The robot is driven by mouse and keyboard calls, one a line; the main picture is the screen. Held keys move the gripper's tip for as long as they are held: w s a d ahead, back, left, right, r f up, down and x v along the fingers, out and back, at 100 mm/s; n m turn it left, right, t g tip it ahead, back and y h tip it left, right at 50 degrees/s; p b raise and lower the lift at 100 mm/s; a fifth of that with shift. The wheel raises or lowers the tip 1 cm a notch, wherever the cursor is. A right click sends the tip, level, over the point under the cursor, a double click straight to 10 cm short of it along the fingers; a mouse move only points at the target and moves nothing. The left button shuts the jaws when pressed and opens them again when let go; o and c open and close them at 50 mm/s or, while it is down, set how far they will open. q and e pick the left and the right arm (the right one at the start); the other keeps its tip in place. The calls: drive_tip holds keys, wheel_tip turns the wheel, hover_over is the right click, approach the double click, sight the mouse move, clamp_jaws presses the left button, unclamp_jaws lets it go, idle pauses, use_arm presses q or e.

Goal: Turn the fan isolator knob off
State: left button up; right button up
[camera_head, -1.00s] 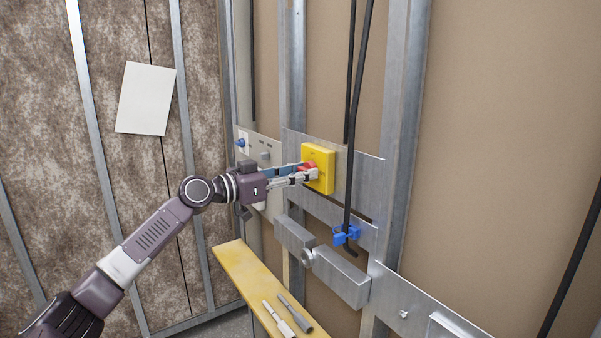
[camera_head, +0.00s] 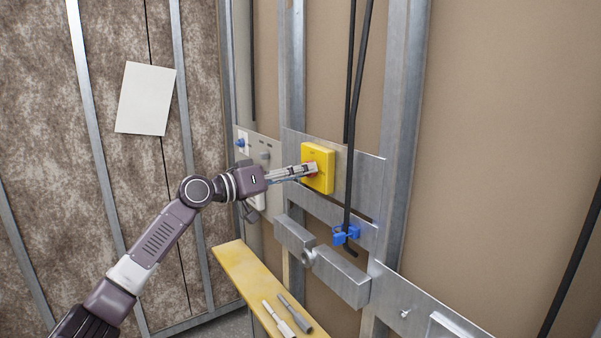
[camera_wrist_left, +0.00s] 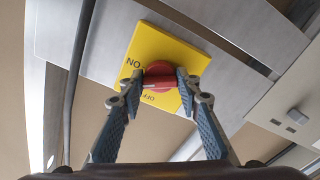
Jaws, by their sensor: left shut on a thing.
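The fan isolator is a yellow box (camera_head: 325,160) on a metal plate fixed between the studs. Its red knob (camera_wrist_left: 160,76) shows in the left wrist view, with ON and OFF lettering on the yellow face around it. My left gripper (camera_head: 308,170) has its fingers on the knob. In the left wrist view the gripper (camera_wrist_left: 159,82) has one fingertip on each side of the knob, shut on it. In the head view the fingers hide most of the knob; only a little red shows. My right gripper is out of view.
A yellow plank (camera_head: 247,270) with two tools (camera_head: 288,316) lies below. Black cables (camera_head: 354,90) hang just right of the box, with a blue clamp (camera_head: 346,234) lower down. Another plate with a blue knob (camera_head: 240,142) is to the left.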

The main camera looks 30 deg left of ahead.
use_arm(q)
drive_tip(key=shift+r+n+p, duration=0.2)
drive_tip(key=shift+n+p, duration=2.5)
drive_tip(key=shift+n, duration=3.3)
drive_tip(key=o, duration=1.2)
drive_tip(key=shift+a+f, duration=0.1)
drive_tip(key=shift+f, duration=0.05)
drive_tip(key=shift+c, duration=0.2)
